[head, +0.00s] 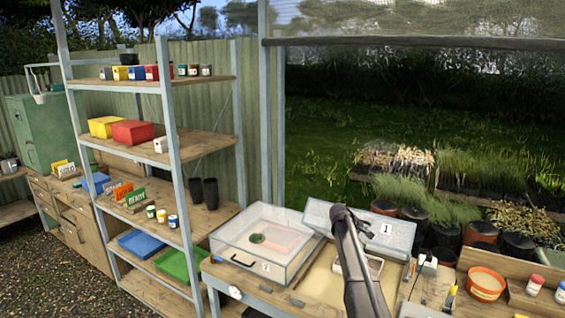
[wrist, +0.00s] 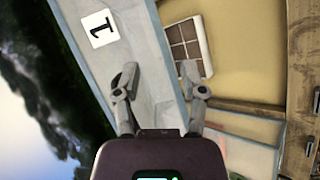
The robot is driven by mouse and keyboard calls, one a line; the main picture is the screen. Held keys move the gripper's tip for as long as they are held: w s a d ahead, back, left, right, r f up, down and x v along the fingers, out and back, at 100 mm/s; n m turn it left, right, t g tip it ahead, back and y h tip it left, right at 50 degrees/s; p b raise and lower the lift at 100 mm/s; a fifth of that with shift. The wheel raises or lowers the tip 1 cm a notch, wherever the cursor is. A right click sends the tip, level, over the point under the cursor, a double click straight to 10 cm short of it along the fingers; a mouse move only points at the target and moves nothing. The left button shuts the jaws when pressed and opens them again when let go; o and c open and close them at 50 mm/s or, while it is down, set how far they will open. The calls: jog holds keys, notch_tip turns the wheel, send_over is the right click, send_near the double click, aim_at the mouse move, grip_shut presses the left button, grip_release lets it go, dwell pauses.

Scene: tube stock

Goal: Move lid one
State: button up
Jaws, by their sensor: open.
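Lid one (head: 398,238) is a clear pale panel with a grey frame and a white "1" label. In the head view it stands tilted up behind an open, cream-floored bed (head: 322,284). In the wrist view, lid one (wrist: 105,62) fills the left-centre, its label at the top. My gripper (wrist: 160,76) is open, one finger on each side of the lid's near edge, and does not grip it. Whether a finger touches the lid I cannot tell. In the head view my arm hides the lid's middle and the fingertips.
A clear covered box (head: 232,262) with a dark handle stands close at left. A small divided tray (wrist: 188,45) lies in the bed. An orange pot (head: 487,284) and small jars are on the bench at right. A shelf rack (head: 175,130) stands at left.

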jog(key=s+a+f+m+g+y+b, duration=0.1)
jog(key=s+a+f+b, duration=0.4)
jog(key=s, duration=0.9)
jog(key=s+a+f+m+g+y+b, duration=0.1)
jog(key=s+a+f+m+y+b, duration=0.2)
jog(key=s+f, duration=0.6)
jog(key=s+a+f+m+g+y+b, duration=0.1)
jog(key=s+a+f+y+b, duration=0.3)
jog(key=s, duration=1.5)
jog(key=a+f+m+b, duration=0.1)
jog(key=a+f+b, duration=0.2)
jog(key=a, duration=0.1)
jog(key=shift+s+a+m+g, duration=0.15)
jog(key=shift+a+m+g, duration=0.15)
jog(key=shift+a, duration=0.05)
